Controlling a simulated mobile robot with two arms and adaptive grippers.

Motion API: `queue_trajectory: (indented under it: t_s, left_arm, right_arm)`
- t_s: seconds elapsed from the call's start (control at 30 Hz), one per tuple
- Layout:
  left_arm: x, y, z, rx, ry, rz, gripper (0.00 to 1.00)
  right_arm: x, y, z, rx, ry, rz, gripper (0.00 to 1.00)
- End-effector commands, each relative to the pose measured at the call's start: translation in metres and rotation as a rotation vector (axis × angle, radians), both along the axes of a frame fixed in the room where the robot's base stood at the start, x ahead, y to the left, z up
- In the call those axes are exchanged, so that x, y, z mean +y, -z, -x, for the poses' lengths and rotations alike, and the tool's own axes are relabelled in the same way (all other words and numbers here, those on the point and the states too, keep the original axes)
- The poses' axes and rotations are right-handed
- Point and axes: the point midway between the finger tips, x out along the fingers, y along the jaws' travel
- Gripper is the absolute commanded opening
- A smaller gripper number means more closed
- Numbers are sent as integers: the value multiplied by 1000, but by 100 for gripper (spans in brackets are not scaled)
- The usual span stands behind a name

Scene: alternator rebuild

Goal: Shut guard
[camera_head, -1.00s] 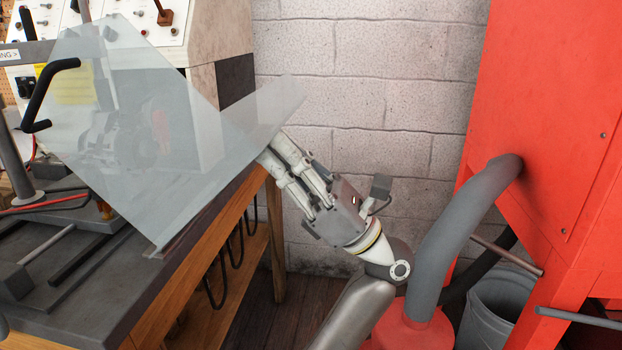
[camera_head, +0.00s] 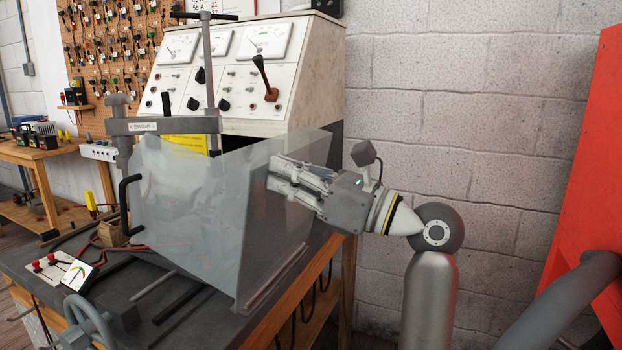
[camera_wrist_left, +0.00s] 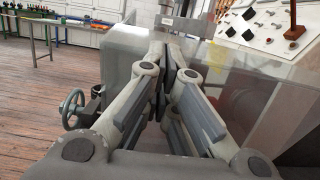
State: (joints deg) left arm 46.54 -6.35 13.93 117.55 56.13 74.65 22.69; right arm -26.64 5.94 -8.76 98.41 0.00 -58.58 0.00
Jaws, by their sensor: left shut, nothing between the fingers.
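The guard (camera_head: 195,215) is a clear, bent panel standing over the bench in the head view. A black bar handle (camera_head: 125,205) shows at its left edge. My left gripper (camera_head: 272,178) is shut and empty, with its fingertips at the guard's right-hand panel. I cannot tell whether they touch it. In the left wrist view the shut fingers (camera_wrist_left: 168,75) point forward, with the clear guard (camera_wrist_left: 120,50) around their tips. The guard's lower edge is near the bench top; its exact contact is unclear. My right gripper is not in view.
A white control console (camera_head: 230,70) stands behind the guard. A red cabinet (camera_head: 590,180) and a grey hose (camera_head: 565,300) are at the right. Open space lies before the block wall.

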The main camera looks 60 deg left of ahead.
Motion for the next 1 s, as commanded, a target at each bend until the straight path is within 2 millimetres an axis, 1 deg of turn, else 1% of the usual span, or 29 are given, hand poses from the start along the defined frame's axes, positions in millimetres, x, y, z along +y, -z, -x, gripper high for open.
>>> queue_trajectory:
  t_s: [0.03,0.2,0.4,0.5,0.7,1.0]
  left_arm:
    - [6,-6,4,-19,0,23,0]
    - [24,-10,15,-59,0,90,0]
    - [40,-12,25,-93,-1,150,0]
    - [45,-12,28,-107,0,170,0]
    - [52,-12,32,-118,0,193,0]
    - [54,-12,33,-122,-1,196,0]
  right_arm:
    - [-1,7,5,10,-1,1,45]
    - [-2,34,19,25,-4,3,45]
    - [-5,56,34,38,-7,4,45]
    - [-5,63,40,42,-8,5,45]
    - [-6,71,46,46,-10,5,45]
    - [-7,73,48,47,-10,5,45]
